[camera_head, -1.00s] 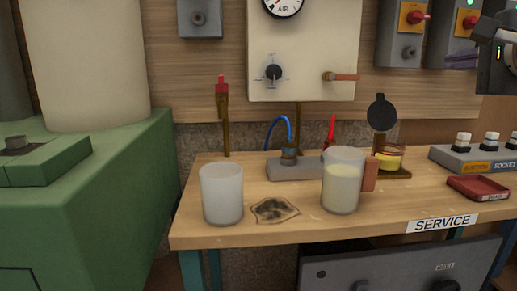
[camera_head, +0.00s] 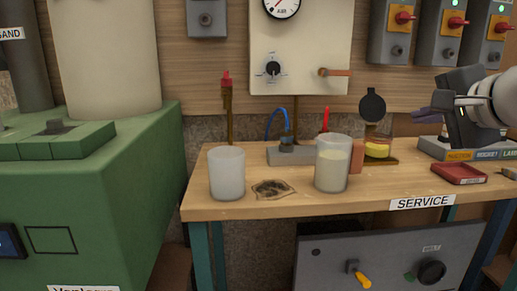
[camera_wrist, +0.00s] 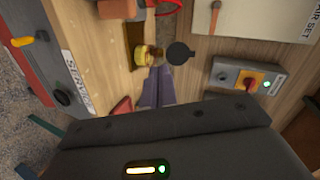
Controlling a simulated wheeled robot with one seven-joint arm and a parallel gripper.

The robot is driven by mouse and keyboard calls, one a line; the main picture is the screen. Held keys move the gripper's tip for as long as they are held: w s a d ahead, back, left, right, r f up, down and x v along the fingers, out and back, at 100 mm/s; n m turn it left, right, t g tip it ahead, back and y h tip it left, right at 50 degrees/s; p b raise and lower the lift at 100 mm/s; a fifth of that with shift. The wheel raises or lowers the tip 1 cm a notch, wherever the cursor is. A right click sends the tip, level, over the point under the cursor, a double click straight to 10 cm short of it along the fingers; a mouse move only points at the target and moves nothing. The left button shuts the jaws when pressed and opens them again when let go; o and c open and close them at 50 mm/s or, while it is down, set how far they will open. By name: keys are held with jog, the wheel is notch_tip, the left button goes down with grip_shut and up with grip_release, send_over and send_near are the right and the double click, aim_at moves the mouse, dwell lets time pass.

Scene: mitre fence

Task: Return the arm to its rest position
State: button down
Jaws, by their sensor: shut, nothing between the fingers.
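My gripper (camera_head: 425,114) is at the right of the head view, above the right part of the bench and in front of the wall switch boxes. Its purple fingers point left and are shut with nothing between them. In the wrist view the fingers (camera_wrist: 156,88) lie close together, with the bench beyond them on the left and the wall on the right. The fingers do not touch anything that I can see. My white wrist and forearm run out of the head view at the right edge.
Switch boxes (camera_head: 437,35) hang behind my gripper. A green machine (camera_head: 130,190) stands at left.

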jog(key=s+a+f+n+g, duration=0.2)
jog(key=s+a+f+n, duration=0.2)
jog(key=f, duration=0.7)
jog(key=s+a+f+n+g+h, duration=0.1)
jog(key=s+a+f+n+g, duration=0.2)
jog(key=f, duration=0.8)
jog(key=s+a+f+n+g+h, duration=0.1)
jog(key=s+a+f+n+g, duration=0.2)
jog(key=s+a+f+n, duration=0.3)
notch_tip(320, 180, down, 5)
jog(key=s+n, duration=0.1)
jog(key=s, duration=0.2)
